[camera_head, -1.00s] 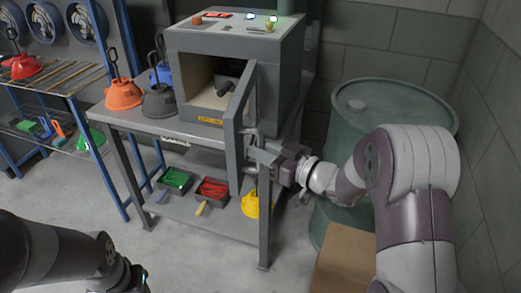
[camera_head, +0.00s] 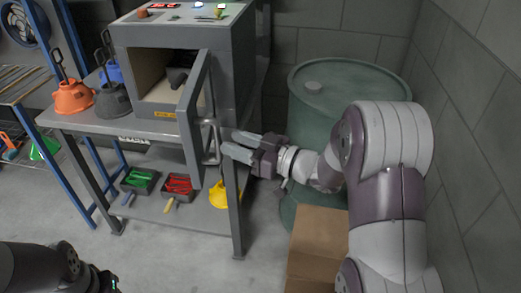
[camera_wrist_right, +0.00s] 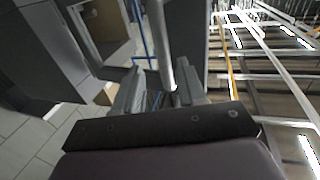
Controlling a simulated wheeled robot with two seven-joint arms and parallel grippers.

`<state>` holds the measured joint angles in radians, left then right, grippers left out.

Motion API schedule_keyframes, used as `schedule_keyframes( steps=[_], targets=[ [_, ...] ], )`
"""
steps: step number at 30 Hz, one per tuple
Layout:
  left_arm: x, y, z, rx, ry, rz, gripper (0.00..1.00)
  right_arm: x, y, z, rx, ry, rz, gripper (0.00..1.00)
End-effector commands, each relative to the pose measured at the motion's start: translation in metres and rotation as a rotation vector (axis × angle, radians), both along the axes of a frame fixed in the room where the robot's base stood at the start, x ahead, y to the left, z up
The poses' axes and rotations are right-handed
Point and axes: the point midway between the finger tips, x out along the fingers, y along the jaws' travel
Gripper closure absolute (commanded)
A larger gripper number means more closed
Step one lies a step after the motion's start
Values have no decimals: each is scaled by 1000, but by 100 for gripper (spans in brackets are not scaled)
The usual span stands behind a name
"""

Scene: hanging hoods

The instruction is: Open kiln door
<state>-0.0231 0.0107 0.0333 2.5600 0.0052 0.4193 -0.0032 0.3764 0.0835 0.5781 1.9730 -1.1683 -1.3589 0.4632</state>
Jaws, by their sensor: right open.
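The grey kiln (camera_head: 178,34) stands on a metal table, its front opening showing a pale interior with a dark object inside. Its door (camera_head: 193,115) is swung partly open on the right side and juts toward me. The door's bar handle (camera_head: 212,142) faces right. My right gripper (camera_head: 228,144) is open, with its fingertips close beside the handle. In the right wrist view the handle bar (camera_wrist_right: 160,45) runs down toward the space between the spread fingers (camera_wrist_right: 158,92); contact is unclear. My left gripper (camera_head: 103,283) is partly cut off at the bottom left, its jaws unclear.
An orange hood (camera_head: 73,97) and a dark hood (camera_head: 112,98) stand left of the kiln on the table (camera_head: 140,126). Trays and a yellow hood (camera_head: 219,193) sit on the lower shelf. A green barrel (camera_head: 310,120) and cardboard box (camera_head: 318,245) crowd my right arm.

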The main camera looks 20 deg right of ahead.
Motion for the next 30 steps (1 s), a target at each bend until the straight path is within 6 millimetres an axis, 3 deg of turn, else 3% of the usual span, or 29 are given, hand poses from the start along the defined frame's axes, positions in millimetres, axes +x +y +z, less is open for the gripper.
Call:
schedule_keyframes(
  steps=[6,12,26,28,30],
  targets=[
    [0,0,-2,0,0,0,57,-40,-38,0,1,-1,-7,60],
    [0,0,-2,0,0,0,57,-57,-53,1,1,-1,-3,60],
    [0,0,-2,0,0,0,57,-59,-54,1,0,-3,-1,60],
    [0,0,-2,0,0,0,57,-56,-57,-5,-35,4,-17,60],
    [0,0,-2,0,0,0,57,-46,-73,-25,-119,54,-114,60]
  ],
)
